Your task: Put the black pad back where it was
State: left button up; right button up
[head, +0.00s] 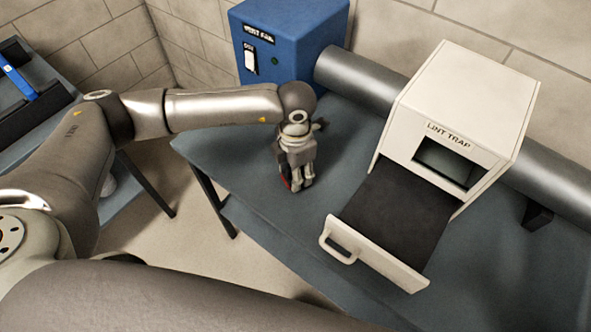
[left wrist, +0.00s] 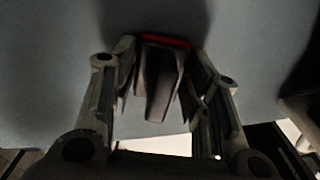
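A dark grey-black pad (head: 398,215) lies flat in the pulled-out drawer (head: 373,256) of the white lint trap box (head: 455,115). My left gripper (head: 296,182) points down at the blue-grey table near its front edge, left of the drawer. A small dark piece with a red edge (left wrist: 163,75) is between its fingers in the left wrist view. The fingers (left wrist: 165,95) stand apart on either side of it; I cannot tell whether they press on it. A bit of red shows by the fingertips in the head view. My right gripper is not in view.
A blue vent fan box (head: 285,45) stands behind my left gripper. A grey duct (head: 360,78) runs along the wall into the trap. Another table (head: 122,190) with a dark tray and blue item is at left. The table between gripper and drawer is clear.

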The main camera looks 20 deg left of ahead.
pick_arm(q)
jog(key=shift+o, duration=1.3)
jog(key=shift+r, duration=0.25)
jog(key=shift+w+r, duration=0.1)
jog(key=shift+r, duration=0.25)
notch_tip(320, 180, up, 11)
jog(key=shift+r+b, duration=0.1)
jog(key=shift+b, duration=0.35)
